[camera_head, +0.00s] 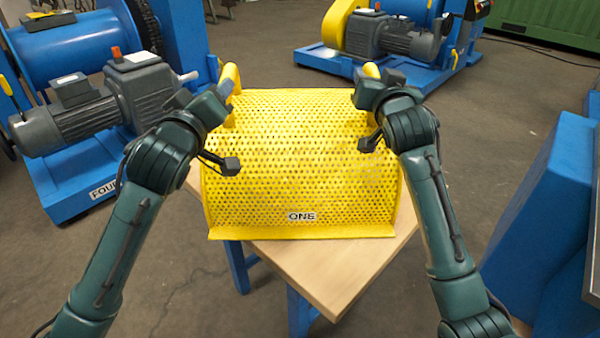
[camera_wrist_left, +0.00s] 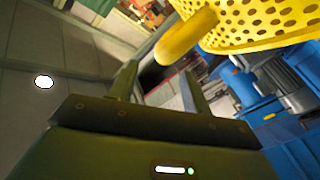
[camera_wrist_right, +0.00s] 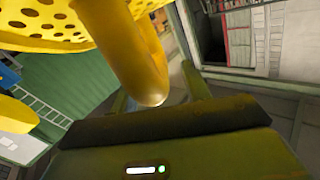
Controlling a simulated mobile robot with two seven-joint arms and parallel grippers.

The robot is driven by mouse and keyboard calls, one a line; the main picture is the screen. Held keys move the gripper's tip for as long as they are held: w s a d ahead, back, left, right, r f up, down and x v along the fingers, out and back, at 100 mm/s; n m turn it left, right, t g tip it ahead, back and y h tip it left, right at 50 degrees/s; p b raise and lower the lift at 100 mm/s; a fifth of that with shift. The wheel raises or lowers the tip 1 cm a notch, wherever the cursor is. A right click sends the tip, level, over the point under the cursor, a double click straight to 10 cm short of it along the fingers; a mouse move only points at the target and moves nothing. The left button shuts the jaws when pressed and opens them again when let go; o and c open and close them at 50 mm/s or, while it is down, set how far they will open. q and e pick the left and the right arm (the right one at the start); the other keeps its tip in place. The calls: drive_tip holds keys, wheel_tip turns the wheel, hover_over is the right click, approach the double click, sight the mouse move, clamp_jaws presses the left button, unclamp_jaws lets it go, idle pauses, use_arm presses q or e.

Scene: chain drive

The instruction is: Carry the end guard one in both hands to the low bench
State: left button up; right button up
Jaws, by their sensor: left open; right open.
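The end guard one (camera_head: 300,150) is a yellow perforated cover with a "ONE" label. It rests on a wooden-topped bench with blue legs (camera_head: 345,275); I cannot tell whether this is the low bench. My left gripper (camera_head: 222,86) is open at the guard's left handle (camera_head: 231,76), which shows at the finger opening in the left wrist view (camera_wrist_left: 185,38). My right gripper (camera_head: 370,82) is open at the right handle (camera_head: 371,70). In the right wrist view that handle (camera_wrist_right: 140,60) reaches down between the fingers. Both fingertips are partly hidden in the head view.
A blue machine with a grey motor (camera_head: 75,120) stands close on the left. Another blue machine with a yellow guard (camera_head: 385,40) stands at the back right. A blue structure (camera_head: 545,220) is close on the right. Grey floor is clear behind the bench.

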drive_tip(key=shift+s, duration=0.25)
use_arm(q)
drive_tip(key=s, duration=0.4)
drive_tip(key=shift+s+a, duration=0.2)
drive_tip(key=shift+a, duration=0.05)
use_arm(e)
drive_tip(key=s, duration=1.1)
drive_tip(key=shift+s+d, duration=0.25)
drive_tip(key=shift+s, duration=0.05)
